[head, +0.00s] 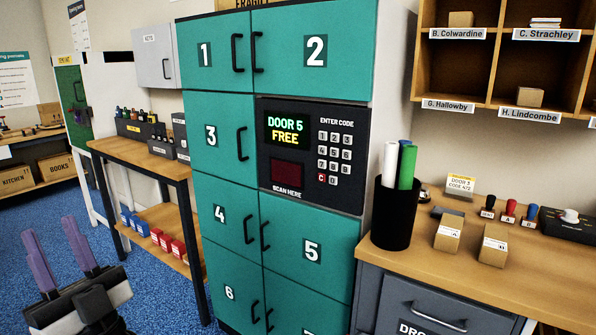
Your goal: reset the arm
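My gripper (50,230) is at the lower left of the head view, with its purple fingers pointing up. The fingers stand apart, and I see nothing held between them. It is in front of the blue carpet, left of the wooden side table and well away from the teal lockers. Only the end of my arm shows, at the bottom edge.
Teal numbered lockers (222,172) stand in the middle, all visible doors shut; their screen (286,130) reads "DOOR 5 FREE". A side table (150,152) stands left. A counter (500,270) at right bears small cartons, stamps and a black tube holder (393,215). Blue carpet (150,290) is open.

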